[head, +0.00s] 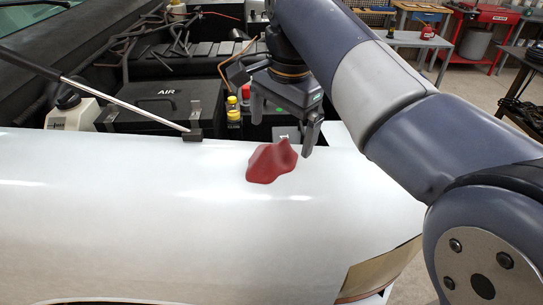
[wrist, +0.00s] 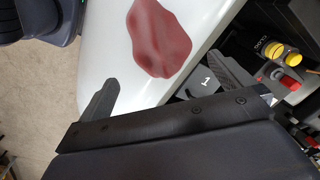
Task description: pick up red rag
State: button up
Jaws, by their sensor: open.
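The red rag (head: 270,163) lies crumpled on the white fender (head: 150,215), close to the engine bay edge, with a small peak at its right side. It also shows in the wrist view (wrist: 158,40), at the top, beyond the fingers. My gripper (head: 283,128) points down above and just behind the rag in the head view. Its jaws are open and nothing is between them. In the wrist view the two fingers of my gripper (wrist: 165,88) are spread apart, with the rag ahead of the gap and apart from them.
The engine bay holds a black box marked AIR (head: 165,105), yellow-capped bottles (head: 233,108) and a white reservoir (head: 72,108). A prop rod (head: 140,105) stands over the fender edge at left. A red tool cart (head: 485,30) is far behind. The fender's front is clear.

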aim_at(278, 142)
jog(key=shift+w+a+f, duration=0.15)
jog(key=shift+a+f, duration=0.05)
jog(key=shift+f, duration=1.1)
jog(key=shift+w+a+f, duration=0.1)
jog(key=shift+a+f, duration=0.05)
jog(key=shift+f, duration=1.15)
jog(key=shift+c, duration=0.6)
jog(key=c, duration=1)
jog(key=shift+o, duration=0.2)
notch_tip(278, 142, up, 10)
jog(key=shift+r+p, duration=0.1)
jog(key=shift+p, duration=0.35)
